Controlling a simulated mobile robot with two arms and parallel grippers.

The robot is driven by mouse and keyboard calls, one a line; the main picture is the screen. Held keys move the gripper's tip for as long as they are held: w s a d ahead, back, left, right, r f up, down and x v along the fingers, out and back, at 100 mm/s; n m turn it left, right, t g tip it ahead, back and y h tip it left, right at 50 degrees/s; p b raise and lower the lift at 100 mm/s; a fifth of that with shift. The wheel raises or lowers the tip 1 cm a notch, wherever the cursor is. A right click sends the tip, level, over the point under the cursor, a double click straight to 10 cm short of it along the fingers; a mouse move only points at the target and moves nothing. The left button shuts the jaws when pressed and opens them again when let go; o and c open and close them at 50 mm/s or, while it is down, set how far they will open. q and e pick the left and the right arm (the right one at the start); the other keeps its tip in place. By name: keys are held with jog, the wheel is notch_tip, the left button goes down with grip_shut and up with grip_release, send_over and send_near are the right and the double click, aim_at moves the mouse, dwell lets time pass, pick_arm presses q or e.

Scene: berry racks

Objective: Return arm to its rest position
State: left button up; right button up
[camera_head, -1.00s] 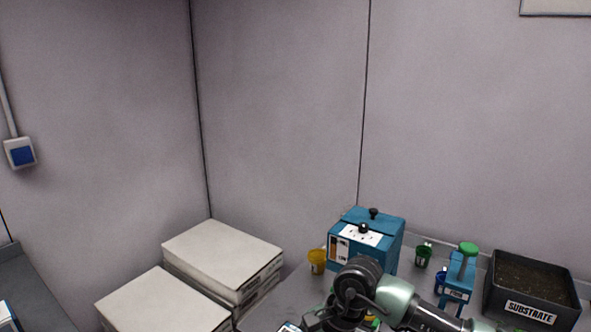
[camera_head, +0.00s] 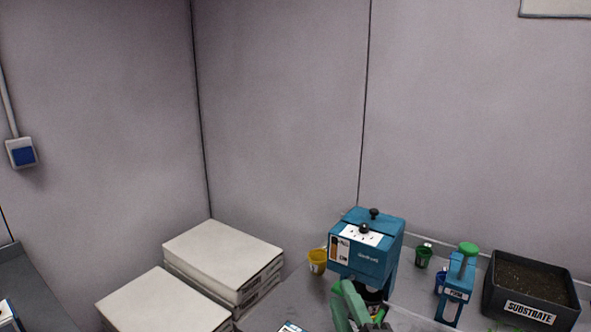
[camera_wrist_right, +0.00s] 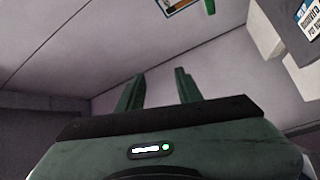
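My right gripper (camera_head: 358,308) shows at the bottom of the head view, in front of the blue machine (camera_head: 366,262). Only its green finger parts are clear there, and the rest is cut off by the lower edge. In the right wrist view, its two green fingers (camera_wrist_right: 158,88) stand apart with nothing between them, facing grey wall panels. My left gripper is not in view.
A yellow cup (camera_head: 317,262) stands left of the machine. A green cup (camera_head: 423,256), a blue press with a green knob (camera_head: 457,290) and a dark substrate bin (camera_head: 532,310) stand right. White stacked boxes (camera_head: 222,255) are at left.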

jog(key=s+d+f+m+g+h, duration=0.2)
jog(key=s+d+f+m+g, duration=0.25)
jog(key=f, duration=0.35)
jog(key=s+d+f+m+g+h, duration=0.3)
jog(key=s+d+f+m, duration=0.15)
jog(key=f, duration=0.35)
jog(key=s+d+f+m+g, duration=0.1)
jog(key=s+f+m+g, duration=0.3)
jog(key=s, duration=0.5)
jog(key=s+d+f+m+g, duration=0.1)
jog(key=s+d+f+g, duration=0.1)
jog(key=s+f+g, duration=0.35)
jog(key=s+f, duration=0.3)
jog(key=f, duration=1.1)
jog(key=s+f, duration=0.3)
jog(key=f, duration=1.2)
jog(key=s+d+f+g+b, duration=0.1)
jog(key=s+d+f, duration=0.1)
jog(key=s+f, duration=1.3)
jog(key=shift+s+d+f+y, duration=0.25)
jog(key=shift+s+f+y, duration=0.05)
jog(key=shift+s, duration=0.35)
